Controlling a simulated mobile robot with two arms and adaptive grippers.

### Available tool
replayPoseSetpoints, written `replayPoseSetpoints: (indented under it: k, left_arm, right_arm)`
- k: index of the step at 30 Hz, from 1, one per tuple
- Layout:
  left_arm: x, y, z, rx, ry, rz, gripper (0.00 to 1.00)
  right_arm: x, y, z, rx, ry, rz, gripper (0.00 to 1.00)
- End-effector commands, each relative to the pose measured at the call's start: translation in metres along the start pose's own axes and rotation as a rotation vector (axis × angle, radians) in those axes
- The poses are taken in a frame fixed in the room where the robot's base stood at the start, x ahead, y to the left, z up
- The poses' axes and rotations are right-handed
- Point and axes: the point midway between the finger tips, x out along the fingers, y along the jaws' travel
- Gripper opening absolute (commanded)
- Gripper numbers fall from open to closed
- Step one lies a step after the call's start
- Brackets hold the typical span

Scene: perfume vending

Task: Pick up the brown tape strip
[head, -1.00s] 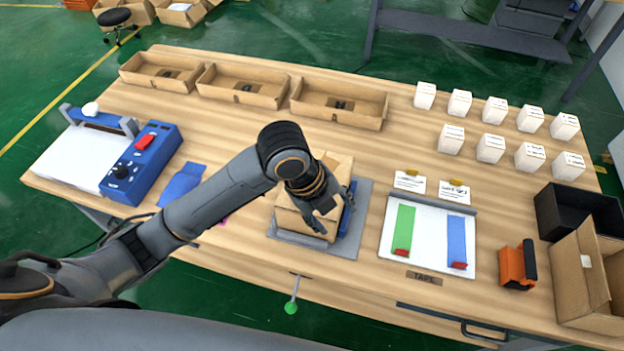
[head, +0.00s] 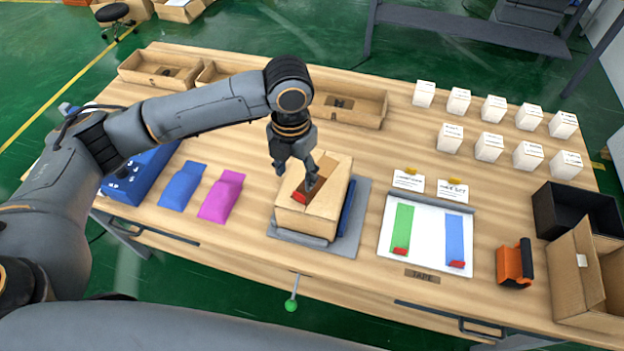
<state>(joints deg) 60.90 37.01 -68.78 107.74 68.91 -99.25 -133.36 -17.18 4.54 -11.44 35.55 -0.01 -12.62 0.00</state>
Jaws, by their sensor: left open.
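A cardboard box (head: 305,222) sits on a grey plate (head: 352,240) near the table's front middle. A dark brown strip with a red end (head: 300,198) shows on top of the box, partly hidden by my gripper; I take it for the brown tape strip. My left gripper (head: 297,177) is open and points down just above the box top, with its fingers near the strip. Whether a finger touches the strip I cannot tell. My right gripper is not in view.
A white board (head: 428,232) holds a green strip (head: 402,229) and a blue strip (head: 454,240), each with a red end. An orange dispenser (head: 514,264) and a black bin (head: 573,213) stand to the right. Blue (head: 182,185) and magenta (head: 221,196) pouches lie left of the box.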

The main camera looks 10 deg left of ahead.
Motion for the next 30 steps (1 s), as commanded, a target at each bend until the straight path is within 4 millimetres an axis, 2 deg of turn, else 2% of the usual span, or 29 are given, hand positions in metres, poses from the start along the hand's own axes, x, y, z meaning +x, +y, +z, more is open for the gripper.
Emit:
replayPoseSetpoints:
  k: [3, 10, 14, 18, 27, 30]
  left_arm:
    - [0.016, 0.0, 0.0, -0.002, 0.002, 0.0, 0.57]
    - [0.031, -0.002, 0.0, -0.002, 0.002, 0.001, 0.57]
    - [0.051, -0.005, 0.001, -0.001, 0.005, 0.0, 0.57]
    - [0.07, -0.005, 0.002, -0.002, 0.0, 0.0, 0.57]
    - [0.076, -0.004, 0.002, -0.001, -0.002, 0.001, 0.57]
    - [0.075, -0.004, 0.002, -0.001, -0.002, 0.001, 0.36]
  right_arm:
    - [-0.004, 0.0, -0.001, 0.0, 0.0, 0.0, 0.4]
    - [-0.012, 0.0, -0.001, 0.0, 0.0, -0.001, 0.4]
    - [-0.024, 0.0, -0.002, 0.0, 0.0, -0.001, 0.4]
    - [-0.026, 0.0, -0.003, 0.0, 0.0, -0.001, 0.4]
    - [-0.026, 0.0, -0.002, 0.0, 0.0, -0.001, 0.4]
    - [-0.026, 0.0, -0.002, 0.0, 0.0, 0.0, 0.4]
